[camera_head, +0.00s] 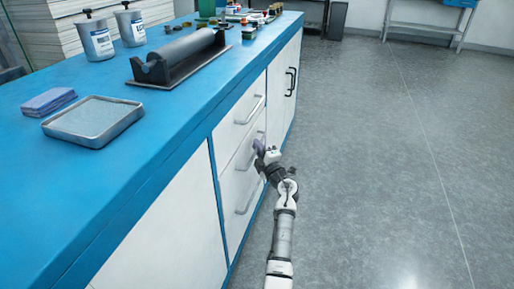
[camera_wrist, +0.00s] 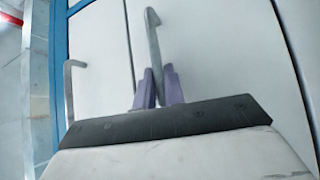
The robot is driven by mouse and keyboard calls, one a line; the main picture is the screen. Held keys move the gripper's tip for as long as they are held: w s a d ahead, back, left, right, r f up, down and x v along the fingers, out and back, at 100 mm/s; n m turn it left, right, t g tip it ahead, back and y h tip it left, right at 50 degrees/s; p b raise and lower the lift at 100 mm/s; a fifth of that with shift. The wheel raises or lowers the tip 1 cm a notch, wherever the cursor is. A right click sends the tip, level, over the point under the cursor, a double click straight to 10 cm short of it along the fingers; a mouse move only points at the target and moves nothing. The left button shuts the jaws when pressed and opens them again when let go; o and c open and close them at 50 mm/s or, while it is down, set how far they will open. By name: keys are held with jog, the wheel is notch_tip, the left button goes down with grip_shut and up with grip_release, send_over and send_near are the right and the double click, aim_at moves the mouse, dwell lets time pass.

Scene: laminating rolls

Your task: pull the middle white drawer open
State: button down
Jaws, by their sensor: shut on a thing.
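The middle white drawer (camera_head: 233,172) is in a stack of white drawers under the blue counter. Its grey bar handle (camera_wrist: 153,42) runs between the purple fingers of my gripper (camera_wrist: 158,86) in the wrist view. My gripper (camera_head: 260,148) is shut on that handle in the head view, where the fingers and arm hide most of it. The drawer front looks about level with its neighbours; I cannot tell whether there is any small gap. The upper drawer handle (camera_head: 251,109) and the lower drawer handle (camera_head: 246,198) are free.
The blue counter (camera_head: 120,170) carries a metal tray (camera_head: 93,121), a folded cloth (camera_head: 48,102), a black roller stand (camera_head: 177,66) and two white canisters (camera_head: 97,40). A cupboard with black handles (camera_head: 292,82) is beyond the drawers. The grey floor (camera_head: 400,170) to the right is clear.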

jog(key=s+d+p, duration=0.2)
jog(key=s+d, duration=0.2)
jog(key=d, duration=0.9)
jog(key=s+d+p, duration=0.2)
jog(key=s+d, duration=0.3)
jog(key=d, duration=0.9)
jog(key=shift+d, duration=0.3)
jog(key=c, duration=1.8)
grip_release()
jog(key=shift+o, duration=0.2)
